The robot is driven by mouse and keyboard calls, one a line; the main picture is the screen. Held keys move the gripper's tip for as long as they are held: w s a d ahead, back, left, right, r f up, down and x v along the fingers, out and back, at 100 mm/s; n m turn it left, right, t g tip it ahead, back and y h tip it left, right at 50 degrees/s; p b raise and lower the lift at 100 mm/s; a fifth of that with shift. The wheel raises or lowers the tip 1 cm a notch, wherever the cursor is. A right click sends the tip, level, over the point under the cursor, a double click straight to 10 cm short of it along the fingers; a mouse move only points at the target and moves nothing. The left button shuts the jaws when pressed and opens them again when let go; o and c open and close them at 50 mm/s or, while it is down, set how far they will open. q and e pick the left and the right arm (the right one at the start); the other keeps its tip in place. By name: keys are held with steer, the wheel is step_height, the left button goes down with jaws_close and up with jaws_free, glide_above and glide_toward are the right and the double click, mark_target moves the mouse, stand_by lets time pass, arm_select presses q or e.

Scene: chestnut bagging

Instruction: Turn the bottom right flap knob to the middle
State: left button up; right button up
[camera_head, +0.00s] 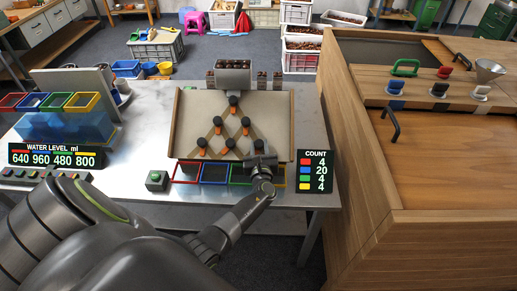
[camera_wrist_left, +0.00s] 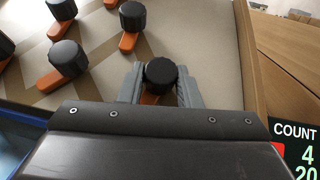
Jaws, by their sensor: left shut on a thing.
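The sloped board (camera_head: 190,110) carries several black knobs with orange flaps, arranged in a triangle. The bottom right flap knob (camera_head: 258,144) is black and round. My left gripper (camera_head: 262,158) reaches it from below. In the left wrist view, the two grey fingers of my gripper (camera_wrist_left: 160,84) are shut on the sides of this knob (camera_wrist_left: 160,72). A small part of its orange flap (camera_wrist_left: 149,98) shows under the knob, toward the lower left; the rest is hidden by the gripper. Other knobs (camera_wrist_left: 68,56) show to the left and above. My right gripper is not in view.
Red, blue, green and yellow frames (camera_head: 214,173) line the board's lower edge. A COUNT display (camera_head: 313,171) stands close to the right of my gripper. A green button (camera_head: 156,180) is at the left. A wooden cabinet (camera_head: 350,150) bounds the right side.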

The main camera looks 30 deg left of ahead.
arm_select(q)
steer(key=shift+w+d+n+g+y+b, duration=0.1)
steer(key=shift+n+g+y+b, duration=0.5)
steer(key=shift+n+g+y, duration=0.5)
steer(key=shift+w+d+n+g+y+b, duration=0.1)
steer(key=shift+n+g+y+b, duration=0.6)
steer(key=shift+n, duration=0.7)
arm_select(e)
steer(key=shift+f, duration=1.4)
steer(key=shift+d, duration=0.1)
arm_select(q)
steer(key=o, duration=1)
steer(key=shift+c, duration=0.2)
steer(key=shift+s, duration=0.1)
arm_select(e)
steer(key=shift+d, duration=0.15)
